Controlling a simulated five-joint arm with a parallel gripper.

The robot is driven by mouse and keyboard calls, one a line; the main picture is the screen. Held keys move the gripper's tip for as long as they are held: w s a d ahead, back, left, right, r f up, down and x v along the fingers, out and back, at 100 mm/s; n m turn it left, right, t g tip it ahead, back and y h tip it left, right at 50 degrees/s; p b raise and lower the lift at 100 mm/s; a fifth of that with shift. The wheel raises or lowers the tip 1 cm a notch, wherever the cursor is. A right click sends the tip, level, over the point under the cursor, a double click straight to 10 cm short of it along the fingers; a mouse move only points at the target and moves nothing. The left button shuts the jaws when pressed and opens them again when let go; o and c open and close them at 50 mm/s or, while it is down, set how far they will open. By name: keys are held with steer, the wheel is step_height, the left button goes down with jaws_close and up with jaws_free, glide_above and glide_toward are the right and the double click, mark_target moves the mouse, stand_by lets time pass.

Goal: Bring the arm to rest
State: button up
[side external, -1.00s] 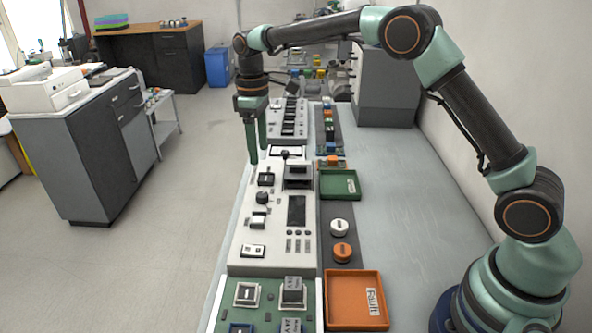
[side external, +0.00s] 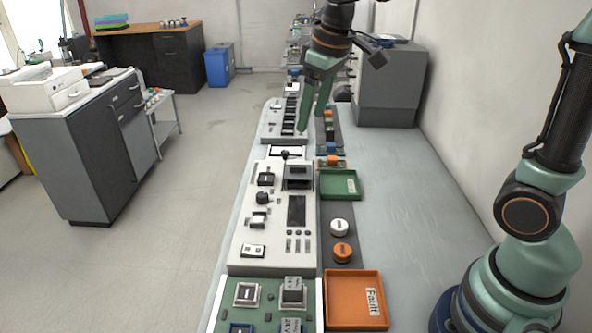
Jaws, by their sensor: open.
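My gripper (side external: 312,128) is open, its two green fingers pointing down with a gap between them. Nothing shows between the fingers. It hangs in the air over the far part of the bench, above the far grey panel with black modules (side external: 287,118). My arm rises at the right, and its upper part is cut off by the top edge of the picture.
A white control panel (side external: 245,225) runs along the bench (side external: 400,230). Beside it are a green tray (side external: 328,187), an orange tray marked Fault (side external: 340,318), a white button (side external: 339,227) and an orange button (side external: 342,252). A grey cabinet (side external: 395,90) stands behind.

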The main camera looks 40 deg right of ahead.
steer(key=s+d+f+m+t, duration=0.2)
steer(key=s+m, duration=0.1)
steer(key=s, duration=0.8)
steer(key=shift+s+f+t, duration=0.3)
steer(key=shift+s, duration=0.05)
